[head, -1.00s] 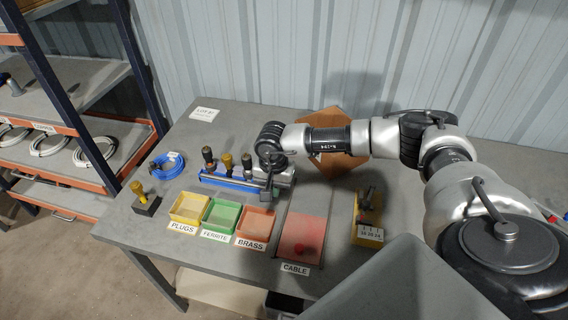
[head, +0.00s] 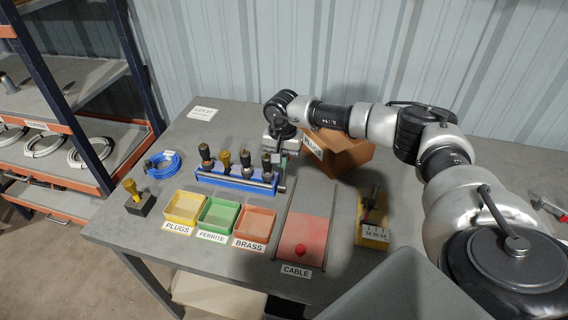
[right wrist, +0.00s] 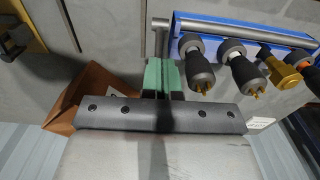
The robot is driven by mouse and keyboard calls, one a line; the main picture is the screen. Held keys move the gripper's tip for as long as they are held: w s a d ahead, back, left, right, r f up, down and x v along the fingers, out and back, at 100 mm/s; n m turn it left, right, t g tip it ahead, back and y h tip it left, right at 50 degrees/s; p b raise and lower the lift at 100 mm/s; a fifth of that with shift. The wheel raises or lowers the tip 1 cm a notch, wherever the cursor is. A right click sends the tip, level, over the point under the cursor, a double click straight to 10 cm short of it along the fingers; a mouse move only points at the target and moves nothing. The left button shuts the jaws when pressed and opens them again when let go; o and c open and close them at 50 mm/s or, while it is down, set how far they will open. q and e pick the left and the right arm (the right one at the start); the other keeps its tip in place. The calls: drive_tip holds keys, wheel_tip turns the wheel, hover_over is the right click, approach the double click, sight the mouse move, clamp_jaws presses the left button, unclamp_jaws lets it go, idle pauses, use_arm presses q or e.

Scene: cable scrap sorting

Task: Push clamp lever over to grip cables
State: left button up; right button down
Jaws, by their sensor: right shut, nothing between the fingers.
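The clamp is a blue rail (head: 225,179) with a grey steel bar (head: 240,180) along it. Several cable plugs, one of them a yellow one (head: 245,160), stand in a row in it. A short grey lever piece (head: 283,178) is at the bar's right end. The rail (right wrist: 240,27) and the bar's bent end (right wrist: 160,24) also show in the right wrist view. My right gripper (head: 285,153) is just behind that end; its green fingers (right wrist: 164,76) are shut and empty. Contact with the lever cannot be told. My left gripper is out of view.
A brown box (head: 342,150) stands right of my right gripper. Yellow (head: 170,218), green (head: 204,224) and red (head: 240,234) trays and a red cable pad (head: 310,232) lie in front. A yellow-based tool (head: 372,231) stands to the right, a blue cable coil (head: 170,166) to the left.

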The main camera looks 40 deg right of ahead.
sight(283, 178)
drive_tip(key=shift+d, duration=0.25)
drive_tip(key=shift+w, duration=0.1)
drive_tip(key=shift+d+r, duration=0.1)
drive_tip(key=shift+d, duration=0.05)
drive_tip(key=shift+a, duration=0.25)
drive_tip(key=shift+r+p, duration=0.45)
drive_tip(key=shift+p, duration=0.1)
drive_tip(key=r+p, duration=0.1)
drive_tip(key=r, duration=0.1)
drive_tip(key=r+p, duration=0.1)
drive_tip(key=r, duration=0.1)
drive_tip(key=shift+s+a+r+p, duration=0.15)
drive_tip(key=shift+s+r+p, duration=0.05)
drive_tip(key=shift+r+p, duration=0.1)
